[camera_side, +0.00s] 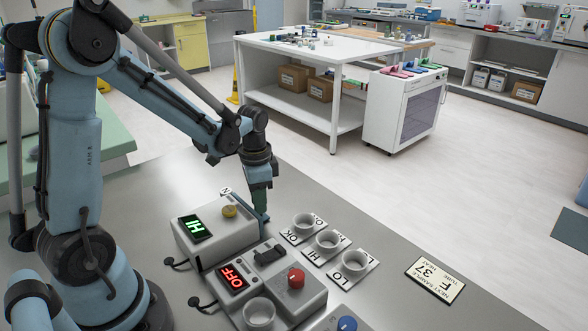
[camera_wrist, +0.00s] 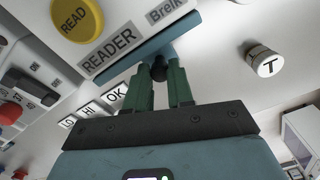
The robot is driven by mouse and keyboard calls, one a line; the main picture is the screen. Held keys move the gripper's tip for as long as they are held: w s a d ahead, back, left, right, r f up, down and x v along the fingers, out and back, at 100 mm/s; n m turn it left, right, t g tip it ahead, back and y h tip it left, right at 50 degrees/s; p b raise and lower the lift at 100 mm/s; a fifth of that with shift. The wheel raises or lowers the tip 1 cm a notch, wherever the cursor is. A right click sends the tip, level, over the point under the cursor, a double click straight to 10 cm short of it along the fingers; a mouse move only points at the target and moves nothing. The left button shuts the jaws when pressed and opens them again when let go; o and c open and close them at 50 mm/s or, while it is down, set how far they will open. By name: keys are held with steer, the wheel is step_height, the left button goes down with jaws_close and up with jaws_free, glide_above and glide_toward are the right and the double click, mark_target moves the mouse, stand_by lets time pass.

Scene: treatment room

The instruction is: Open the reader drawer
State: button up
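The reader (camera_side: 215,228) is a pale box with a green display showing HI and a yellow READ button (camera_side: 230,211). The button also shows in the wrist view (camera_wrist: 76,18). The drawer's blue front (camera_wrist: 146,50) runs along the reader's edge, beside the READER label. A dark knob (camera_wrist: 158,70) sticks out of it. My gripper (camera_wrist: 161,72) has its green fingers on both sides of the knob, and the knob fills the gap between the tips. In the side view my gripper (camera_side: 262,207) points down at the reader's far right end. No gap shows between drawer front and reader.
A second box (camera_side: 270,278) with a red button (camera_side: 296,277) and red OFF display stands in front. Several cups stand on labelled cards to the right, including the OK cup (camera_side: 303,224). A NEXT SAMPLE card (camera_side: 435,280) lies further right.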

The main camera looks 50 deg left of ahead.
jaws_close()
steer(key=w, duration=0.7)
steer(key=shift+w, duration=0.15)
steer(key=o, duration=0.5)
jaws_free()
steer(key=shift+r, duration=0.1)
step_height(320, 180, up, 12)
